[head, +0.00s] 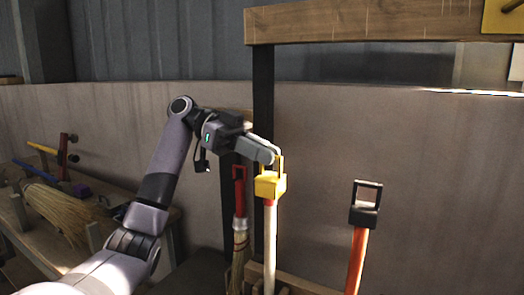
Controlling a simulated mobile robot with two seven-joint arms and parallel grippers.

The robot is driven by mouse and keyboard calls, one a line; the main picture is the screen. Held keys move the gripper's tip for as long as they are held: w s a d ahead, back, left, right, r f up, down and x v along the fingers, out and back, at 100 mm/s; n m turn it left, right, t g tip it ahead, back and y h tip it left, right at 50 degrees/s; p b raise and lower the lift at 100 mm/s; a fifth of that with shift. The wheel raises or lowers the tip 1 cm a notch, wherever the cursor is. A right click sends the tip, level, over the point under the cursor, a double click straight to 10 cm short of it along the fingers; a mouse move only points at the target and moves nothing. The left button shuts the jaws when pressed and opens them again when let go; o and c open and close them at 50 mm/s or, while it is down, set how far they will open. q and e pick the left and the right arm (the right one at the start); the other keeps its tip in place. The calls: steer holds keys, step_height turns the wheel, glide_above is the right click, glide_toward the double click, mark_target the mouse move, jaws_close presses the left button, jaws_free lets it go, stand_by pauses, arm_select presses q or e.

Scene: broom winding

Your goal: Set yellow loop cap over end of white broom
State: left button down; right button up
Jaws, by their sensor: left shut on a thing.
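The yellow loop cap (270,186) is at the upper end of the white broom (270,245), which stands upright in the middle of the head view. My left gripper (275,157) is shut on the loop at the top of the cap, with the arm reaching in from the left. The cap's block lines up with the handle and hides its tip, so I cannot tell how far it sits over the end. My right gripper is not in view.
A red-capped broom (240,188) stands just left, and an orange handle with a black loop cap (363,212) stands to the right. A bench (85,238) at the left holds a straw broom (58,212). A wooden beam (390,24) crosses above.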

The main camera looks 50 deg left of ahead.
arm_select(q)
steer(key=shift+f, duration=0.35)
steer(key=c, duration=1.1)
jaws_free()
steer(key=shift+o, duration=0.2)
steer(key=shift+r, duration=0.1)
steer(key=shift+r+p, duration=2.95)
steer(key=shift+r, duration=0.55)
steer(key=shift+s+f, duration=0.1)
